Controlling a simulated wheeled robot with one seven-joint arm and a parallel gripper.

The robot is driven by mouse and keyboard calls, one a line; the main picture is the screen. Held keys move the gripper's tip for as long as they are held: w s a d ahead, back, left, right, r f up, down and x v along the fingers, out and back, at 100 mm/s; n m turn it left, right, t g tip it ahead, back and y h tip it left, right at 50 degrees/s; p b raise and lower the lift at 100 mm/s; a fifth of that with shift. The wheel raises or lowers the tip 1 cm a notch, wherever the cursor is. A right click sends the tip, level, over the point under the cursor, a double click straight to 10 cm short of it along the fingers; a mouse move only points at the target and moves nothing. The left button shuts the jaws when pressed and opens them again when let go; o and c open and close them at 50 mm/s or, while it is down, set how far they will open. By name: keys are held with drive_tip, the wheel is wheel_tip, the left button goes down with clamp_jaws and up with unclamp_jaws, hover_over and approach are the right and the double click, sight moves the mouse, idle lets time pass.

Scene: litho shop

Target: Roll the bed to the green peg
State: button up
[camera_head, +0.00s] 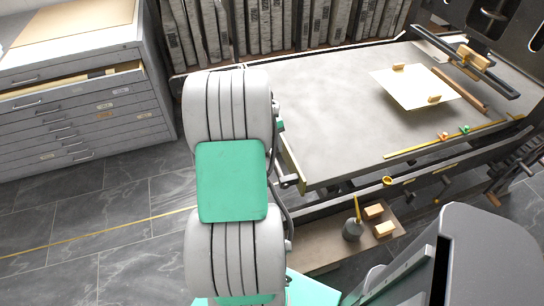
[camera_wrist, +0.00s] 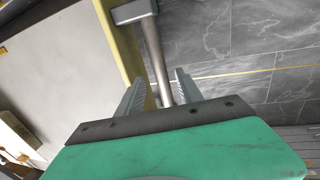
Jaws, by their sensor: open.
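The bed (camera_head: 330,110) is a wide grey slab with a yellowish near-left edge, lying flat on the press frame. In the wrist view the bed (camera_wrist: 60,70) fills the left side. A green peg (camera_head: 465,129) and a red peg (camera_head: 443,136) stand by the brass strip along its front side, the green one farther right. My gripper (camera_wrist: 160,78) is open beside the bed's yellow edge. A metal bar handle (camera_wrist: 153,48) runs between its fingers; contact cannot be told. In the head view my arm hides most of the gripper.
A cream sheet (camera_head: 410,88) with wooden blocks lies on the bed. The press's dark crosspiece (camera_head: 465,65) spans the far right. A low shelf (camera_head: 320,252) holds wooden blocks and a small pot. A grey drawer cabinet (camera_head: 75,105) stands left. Tiled floor is clear at lower left.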

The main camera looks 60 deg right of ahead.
sight(273, 157)
drive_tip(key=f, duration=0.3)
drive_tip(key=shift+s+d+f, duration=0.25)
drive_tip(key=shift+d+f, duration=0.05)
drive_tip(key=shift+f, duration=0.1)
clamp_jaws()
idle(1.1)
